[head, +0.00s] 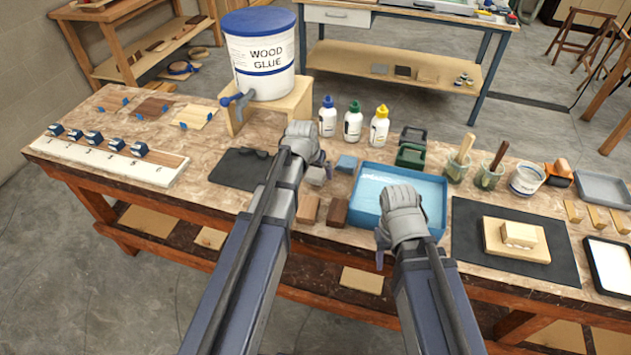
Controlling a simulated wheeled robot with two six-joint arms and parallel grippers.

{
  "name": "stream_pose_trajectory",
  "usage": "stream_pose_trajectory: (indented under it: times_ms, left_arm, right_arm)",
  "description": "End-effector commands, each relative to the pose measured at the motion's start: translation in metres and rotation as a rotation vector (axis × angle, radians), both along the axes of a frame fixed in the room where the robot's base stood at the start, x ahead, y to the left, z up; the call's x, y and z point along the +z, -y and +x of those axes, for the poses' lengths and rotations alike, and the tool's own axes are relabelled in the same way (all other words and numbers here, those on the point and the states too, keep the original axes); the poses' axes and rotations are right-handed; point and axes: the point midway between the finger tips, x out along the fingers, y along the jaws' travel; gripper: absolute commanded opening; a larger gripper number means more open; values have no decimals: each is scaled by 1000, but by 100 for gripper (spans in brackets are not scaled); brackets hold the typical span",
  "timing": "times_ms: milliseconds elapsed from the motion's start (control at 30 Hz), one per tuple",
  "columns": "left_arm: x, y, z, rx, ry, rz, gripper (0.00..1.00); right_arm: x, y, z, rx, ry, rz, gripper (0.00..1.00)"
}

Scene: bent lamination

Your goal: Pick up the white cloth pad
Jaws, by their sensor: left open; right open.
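I cannot pick out the white cloth pad with certainty. A flat white surface (610,265) lies in a dark-rimmed tray at the right edge. My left gripper (301,138) is open over the middle of the bench, right of a dark mat (236,169). My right gripper (402,200) is open over the front of a blue tray (436,183) and hides part of it. I see nothing held in either gripper.
A wood glue bucket (262,62) stands on a wooden stand at the back. Several bottles (352,122) stand behind the blue tray. Brush jars (459,168) are to its right. Wood blocks (518,235) lie on a black mat (470,252). Brown blocks (338,213) sit near the front edge.

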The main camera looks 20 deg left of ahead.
Motion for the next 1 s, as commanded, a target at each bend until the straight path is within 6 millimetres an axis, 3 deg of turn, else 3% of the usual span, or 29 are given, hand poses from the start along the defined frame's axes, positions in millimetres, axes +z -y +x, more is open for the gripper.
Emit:
stream_pose_trajectory:
  times_ms: [267, 900, 1000]
  left_arm:
    - [-2, 0, 1, 0, 0, 0, 98]
    - [-2, 0, 1, 0, 0, 0, 26]
    - [-2, 0, 1, 0, 0, 0, 24]
  right_arm:
    - [-2, 0, 0, 0, 0, 0, 50]
    - [-2, 0, 0, 0, 0, 0, 50]
    - [-2, 0, 0, 0, 0, 0, 50]
